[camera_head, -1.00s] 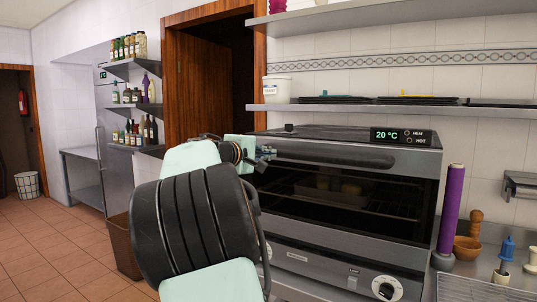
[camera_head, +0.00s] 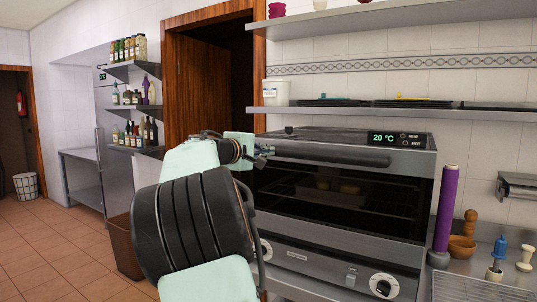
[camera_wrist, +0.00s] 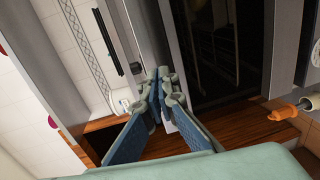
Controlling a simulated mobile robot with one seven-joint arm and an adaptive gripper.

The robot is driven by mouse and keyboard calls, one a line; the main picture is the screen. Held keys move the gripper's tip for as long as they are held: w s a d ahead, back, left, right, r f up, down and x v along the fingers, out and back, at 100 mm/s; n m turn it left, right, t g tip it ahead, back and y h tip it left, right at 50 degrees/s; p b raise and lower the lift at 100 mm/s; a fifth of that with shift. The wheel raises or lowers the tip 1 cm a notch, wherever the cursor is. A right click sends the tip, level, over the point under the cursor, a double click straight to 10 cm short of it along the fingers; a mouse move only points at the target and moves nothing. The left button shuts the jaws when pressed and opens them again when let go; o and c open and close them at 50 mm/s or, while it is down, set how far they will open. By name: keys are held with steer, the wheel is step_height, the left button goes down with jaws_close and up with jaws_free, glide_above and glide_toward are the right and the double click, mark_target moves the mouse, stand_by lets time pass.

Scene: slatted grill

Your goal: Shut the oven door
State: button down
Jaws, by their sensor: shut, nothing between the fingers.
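The oven (camera_head: 420,155) stands on the counter, with a display reading 20 °C. Its dark glass door (camera_head: 340,192) has a long black handle (camera_head: 335,154) along the top. The door looks close to the oven front; I cannot tell whether a small gap remains. My gripper (camera_head: 268,153) is at the left end of the handle, at its height; contact is unclear. In the wrist view my gripper (camera_wrist: 160,85) has its fingers together with nothing between them, in front of the oven's edge beside the dark glass (camera_wrist: 205,45).
A shelf (camera_head: 355,109) with a white tub (camera_head: 277,92) and dark trays runs above the oven. A purple roll (camera_head: 445,210) and a wooden grinder (camera_head: 470,222) stand to its right. A brown bin (camera_head: 122,248) stands on the open floor at left.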

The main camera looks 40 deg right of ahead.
steer(key=b+v, duration=0.2)
steer(key=v, duration=0.8)
steer(key=shift+r, duration=0.3)
